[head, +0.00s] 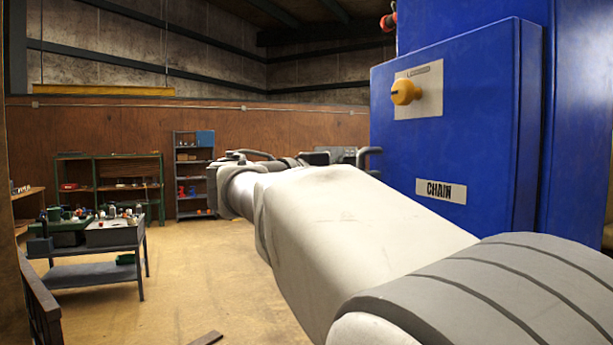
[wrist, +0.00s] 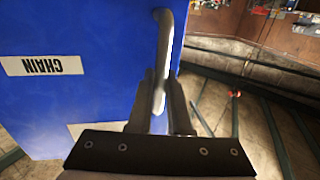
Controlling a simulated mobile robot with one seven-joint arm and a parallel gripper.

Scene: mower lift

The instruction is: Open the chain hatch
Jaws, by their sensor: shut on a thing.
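The chain hatch (head: 460,140) is the blue front of a box, with a white CHAIN label (head: 440,191) low on it. I see no gap at its edges. A grey bar handle (head: 372,150) stands out at its left edge. In the wrist view the blue hatch (wrist: 80,105) and its label (wrist: 42,65) appear upside down, with the handle (wrist: 166,45) at its edge. My gripper (wrist: 164,108) is shut on the handle, one dark finger on each side. In the head view my arm hides most of my gripper.
A yellow knob (head: 405,92) sits on a plate higher on the blue box. A grey workbench (head: 115,235) with small items stands at the left. Shelves (head: 193,172) stand along the back wall. The floor between is mostly clear, with a dark plank (head: 207,338) near the front.

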